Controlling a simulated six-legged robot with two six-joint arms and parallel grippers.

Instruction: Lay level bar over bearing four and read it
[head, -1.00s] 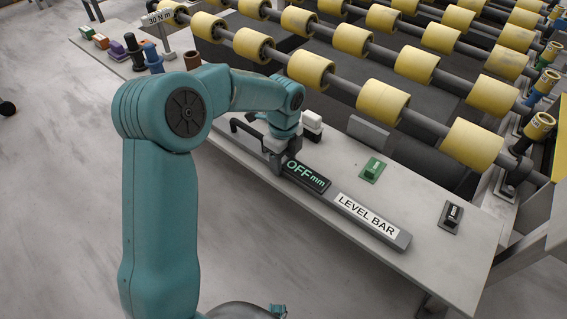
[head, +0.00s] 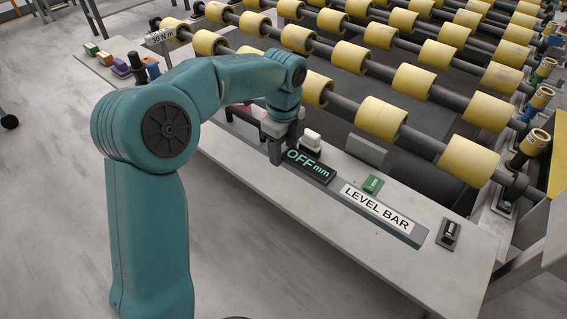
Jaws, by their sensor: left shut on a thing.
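The level bar (head: 412,237) is a long dark grey bar with a white "LEVEL BAR" label and a dark display (head: 310,165) reading "OFF mm" in green. My left gripper (head: 277,147) is shut on the bar at its left part, beside the display. The bar lies lengthwise over the pale bench and partly covers the green block behind it; a gap under it is hard to judge. Bearings with coloured caps (head: 535,141) stand at the right ends of the roller shafts. I cannot tell which is bearing four. My right gripper is out of view.
Rows of yellow rollers (head: 470,152) on dark shafts lie behind the pale bench (head: 440,275). A green block (head: 373,183), a black block (head: 449,232) and a white piece (head: 312,138) sit on the bench.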

